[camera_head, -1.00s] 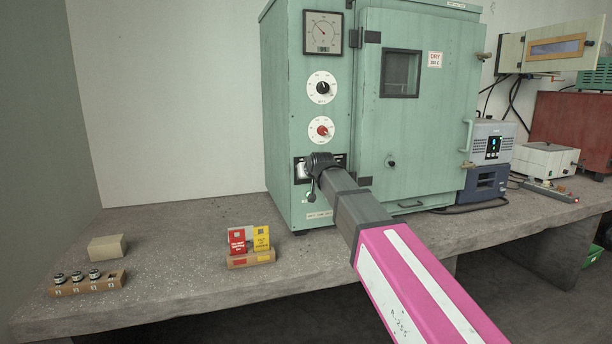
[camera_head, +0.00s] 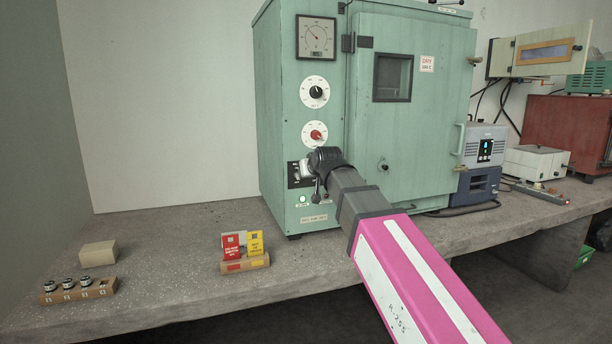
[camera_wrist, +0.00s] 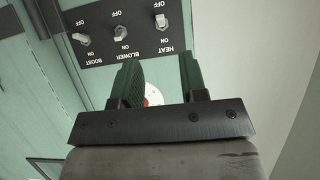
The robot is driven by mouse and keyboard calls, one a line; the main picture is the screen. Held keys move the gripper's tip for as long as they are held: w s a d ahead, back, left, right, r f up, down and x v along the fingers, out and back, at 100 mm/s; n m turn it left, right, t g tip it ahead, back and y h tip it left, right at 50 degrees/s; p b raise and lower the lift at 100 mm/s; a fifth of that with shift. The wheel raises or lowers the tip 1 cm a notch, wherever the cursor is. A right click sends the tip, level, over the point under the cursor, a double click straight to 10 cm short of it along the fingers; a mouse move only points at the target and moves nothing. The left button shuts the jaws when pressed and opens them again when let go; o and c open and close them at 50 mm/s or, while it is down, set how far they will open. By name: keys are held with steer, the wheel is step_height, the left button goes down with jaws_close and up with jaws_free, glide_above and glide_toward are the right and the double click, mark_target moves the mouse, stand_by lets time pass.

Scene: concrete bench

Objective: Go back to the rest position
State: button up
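My gripper (camera_wrist: 160,80) is in front of the switch panel at the lower left of the green oven (camera_head: 425,140). In the wrist view its two dark fingers stand apart with a gap between them, and nothing is held. The switch panel (camera_wrist: 102,38) shows at the top of that view, with the heat switch (camera_wrist: 161,21), blower switch (camera_wrist: 121,33) and boost switch (camera_wrist: 82,39), apart from the fingertips. A red-centred dial shows partly behind the fingers. In the head view my wrist hides part of the panel.
Red and yellow cards (camera_head: 243,243) stand on the bench to the left. A rack of small jars (camera_head: 78,291) and a tan block (camera_head: 98,253) are farther left. Bench between is clear.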

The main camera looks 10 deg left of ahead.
steer(key=d+f+m+g+h, duration=0.2)
steer(key=d+f, duration=0.8)
steer(key=f, duration=0.3)
steer(key=d+f+m+g+h, duration=0.1)
steer(key=d+f+g+h, duration=0.1)
steer(key=d+f, duration=0.85)
steer(key=s+d+f+m+g+h, duration=0.1)
steer(key=s+d+f+g, duration=0.2)
steer(key=s+d+f, duration=0.5)
steer(key=s+d+f+m+g+h, duration=0.1)
steer(key=s+d+f+m+g, duration=0.1)
steer(key=s+d+f, duration=0.6)
step_height(320, 180, down, 7)
steer(key=d+g, duration=0.1)
steer(key=d, duration=0.1)
steer(key=shift+s+d+f+g, duration=0.15)
steer(key=shift+d+f+g, duration=0.05)
steer(key=shift+d+g, duration=0.2)
